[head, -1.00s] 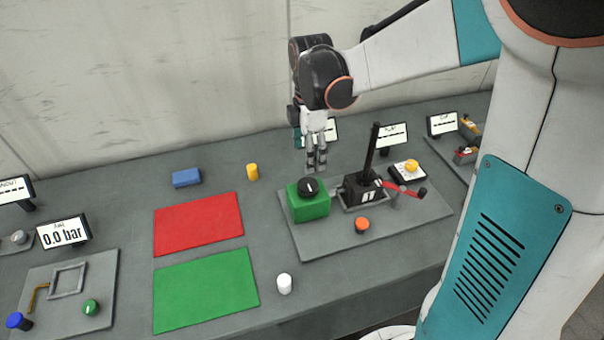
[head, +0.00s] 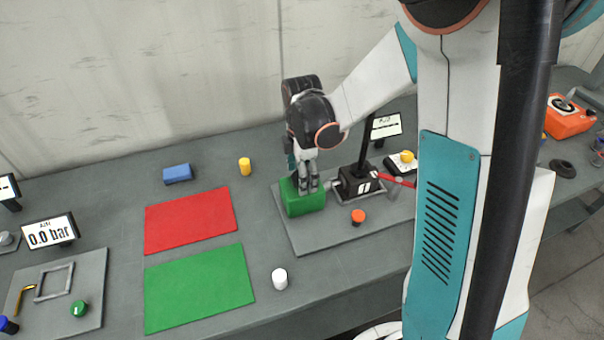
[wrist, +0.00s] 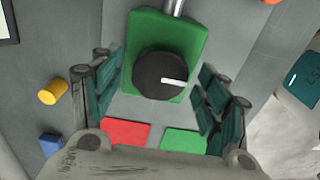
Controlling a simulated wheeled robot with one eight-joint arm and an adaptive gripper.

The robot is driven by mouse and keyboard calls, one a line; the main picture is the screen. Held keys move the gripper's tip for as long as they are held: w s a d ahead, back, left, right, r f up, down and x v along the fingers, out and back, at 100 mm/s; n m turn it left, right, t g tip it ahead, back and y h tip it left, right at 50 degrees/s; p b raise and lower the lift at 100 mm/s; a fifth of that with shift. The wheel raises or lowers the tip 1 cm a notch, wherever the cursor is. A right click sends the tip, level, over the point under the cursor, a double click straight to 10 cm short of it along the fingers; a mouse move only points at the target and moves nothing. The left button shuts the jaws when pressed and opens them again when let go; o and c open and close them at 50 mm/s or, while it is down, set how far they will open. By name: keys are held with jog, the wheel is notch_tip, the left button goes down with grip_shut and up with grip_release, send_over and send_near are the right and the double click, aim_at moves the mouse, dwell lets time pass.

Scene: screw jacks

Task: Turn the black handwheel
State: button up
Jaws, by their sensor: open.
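The black handwheel (wrist: 160,76) is a round knob with a white mark, on top of a green block (wrist: 191,31). In the wrist view the mark points right. My gripper (wrist: 160,95) is open, with one teal finger on each side of the handwheel and clear gaps beside it. In the head view my gripper (head: 308,188) points down over the green block (head: 304,207) and hides the handwheel. I cannot tell there whether the fingertips touch anything.
A black jack body (head: 357,183) with an upright post and a red lever stands right of the green block. An orange knob (head: 358,217) is in front. Red (head: 190,220) and green (head: 199,289) mats lie left. A white cylinder (head: 280,279) stands near the table's front edge.

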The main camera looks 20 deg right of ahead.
jog(key=c, duration=1.1)
jog(key=shift+o, duration=0.2)
jog(key=shift+m, duration=0.3)
